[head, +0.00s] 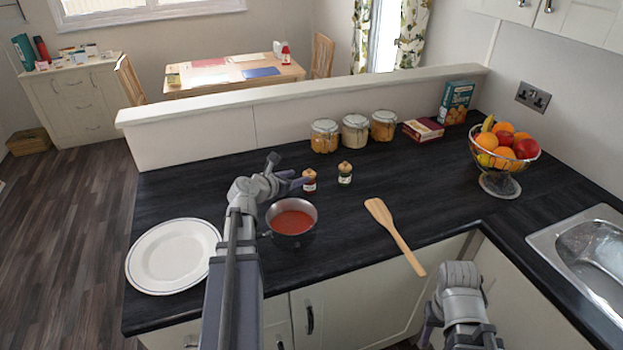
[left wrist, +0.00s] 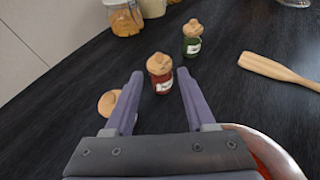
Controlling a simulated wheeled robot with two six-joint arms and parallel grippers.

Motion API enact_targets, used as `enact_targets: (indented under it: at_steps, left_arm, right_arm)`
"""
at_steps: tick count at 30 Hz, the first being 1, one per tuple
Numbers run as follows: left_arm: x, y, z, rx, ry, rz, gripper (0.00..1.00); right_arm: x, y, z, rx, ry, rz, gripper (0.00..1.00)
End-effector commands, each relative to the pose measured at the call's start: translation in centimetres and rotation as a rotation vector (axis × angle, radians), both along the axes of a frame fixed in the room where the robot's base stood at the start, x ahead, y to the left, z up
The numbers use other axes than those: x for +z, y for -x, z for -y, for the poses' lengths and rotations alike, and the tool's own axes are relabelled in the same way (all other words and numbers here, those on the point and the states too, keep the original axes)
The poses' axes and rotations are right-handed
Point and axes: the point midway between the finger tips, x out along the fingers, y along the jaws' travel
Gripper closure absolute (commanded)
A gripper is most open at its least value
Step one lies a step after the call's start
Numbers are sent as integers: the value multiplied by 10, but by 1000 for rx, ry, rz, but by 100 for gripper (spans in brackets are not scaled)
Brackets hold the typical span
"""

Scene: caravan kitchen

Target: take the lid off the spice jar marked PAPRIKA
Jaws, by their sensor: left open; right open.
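A small red jar with a wooden lid (head: 309,181) stands upright on the dark worktop; it also shows in the left wrist view (left wrist: 160,76). Its label is too small to read surely. A green jar with a similar lid (head: 345,173) stands to its right. In the left wrist view a third round wooden top (left wrist: 109,102) is partly hidden behind the left finger. My left gripper (head: 291,177) is open and empty, just left of the red jar, which appears beyond and between its fingertips. My right gripper (head: 462,333) is low at the front, away from the jars.
A pot of red sauce (head: 291,220) stands close below my left gripper. A white plate (head: 172,257) lies left, a wooden spatula (head: 394,236) right. Storage jars (head: 355,133) stand behind, by the low wall. A fruit bowl (head: 500,183) and sink (head: 560,235) are at right.

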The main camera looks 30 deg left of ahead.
Motion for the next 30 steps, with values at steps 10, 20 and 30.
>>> enact_targets:
  at_steps: [10,20,30]
  left_arm:
    - [-9,-23,1,-3,-1,0,45]
    - [-12,-39,2,-2,0,-1,45]
    - [-23,-76,4,-1,-1,0,45]
  right_arm:
    - [-9,0,0,0,0,0,50]
    - [-11,0,0,0,0,0,50]
    - [-23,0,0,0,0,0,50]
